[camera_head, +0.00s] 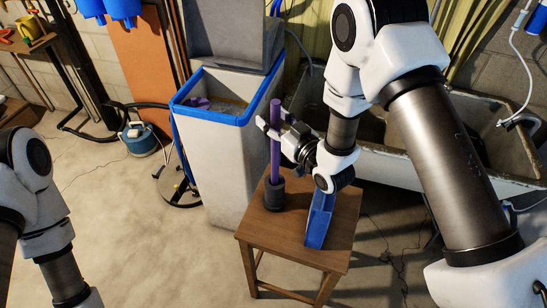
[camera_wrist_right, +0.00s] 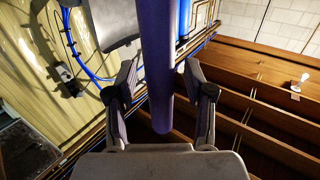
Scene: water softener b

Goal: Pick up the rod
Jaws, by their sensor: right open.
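The rod (camera_head: 275,160) is purple and stands upright, its lower end in a dark round holder (camera_head: 274,196) on a small wooden stool (camera_head: 285,228). My right gripper (camera_head: 271,122) is at the rod's upper part, with its fingers on either side of it. In the right wrist view the rod (camera_wrist_right: 157,60) runs down between the two open fingers (camera_wrist_right: 160,85), with a gap visible on each side. My left arm shows at the lower left of the head view; its gripper is out of frame.
A blue block-like object (camera_head: 318,222) stands on the stool, right of the holder. A grey bin with a blue rim (camera_head: 213,120) stands just behind and left. A stone sink (camera_head: 440,170) is at the right. Open floor lies at the left.

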